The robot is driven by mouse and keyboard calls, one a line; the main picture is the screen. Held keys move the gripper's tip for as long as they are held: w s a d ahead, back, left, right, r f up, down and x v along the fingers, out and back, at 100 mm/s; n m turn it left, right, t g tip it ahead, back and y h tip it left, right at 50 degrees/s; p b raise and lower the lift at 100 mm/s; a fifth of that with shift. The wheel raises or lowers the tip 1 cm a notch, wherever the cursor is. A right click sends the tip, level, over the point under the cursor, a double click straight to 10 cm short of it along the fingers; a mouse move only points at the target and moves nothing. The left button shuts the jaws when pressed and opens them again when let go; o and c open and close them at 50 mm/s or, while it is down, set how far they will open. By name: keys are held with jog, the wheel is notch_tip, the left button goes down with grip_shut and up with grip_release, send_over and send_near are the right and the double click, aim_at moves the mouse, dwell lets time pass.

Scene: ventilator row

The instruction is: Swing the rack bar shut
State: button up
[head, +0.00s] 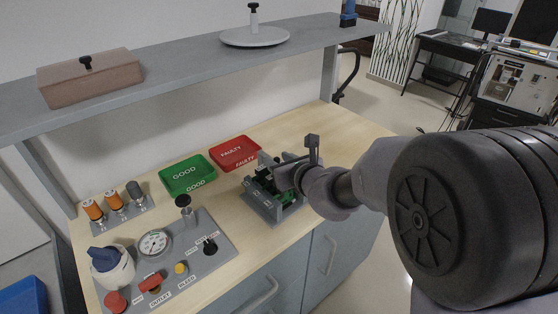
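The rack (262,205) is a grey frame with green boards in it, on the wooden bench right of the middle. My gripper (292,170) is at the rack's upper right side, reaching in from the right. My wrist and gripper hide part of the rack. A dark upright piece (312,146) stands up beside my gripper; I cannot tell whether it is a finger or part of the rack bar. The bar's angle cannot be made out. Whether my fingers are open, or touch the bar, is also unclear.
A green GOOD tray (188,172) and a red FAULTY tray (235,151) lie left of the rack. A grey panel (185,250) with a gauge and knobs is at front left. A grey shelf (190,62) spans above the bench. Bare bench (335,125) lies behind my wrist.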

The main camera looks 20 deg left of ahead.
jog(key=shift+s+r, duration=0.1)
jog(key=p+v, duration=0.5)
jog(key=v, duration=1.2)
jog(key=shift+d, duration=0.15)
jog(key=s+d+r+n+g+y, duration=0.1)
jog(key=s+r+n+g, duration=0.4)
jog(key=s+n, duration=0.65)
jog(key=s+d+n+h, duration=0.3)
jog(key=d+n+h, duration=0.1)
jog(key=d, duration=0.4)
jog(key=s+d+f+n+t+h, duration=0.1)
jog(key=s+d+n+h, duration=0.2)
jog(key=d+n, duration=0.4)
jog(key=shift+s+d+h, duration=0.35)
jog(key=shift+d+h, duration=0.45)
jog(key=shift+d, duration=0.45)
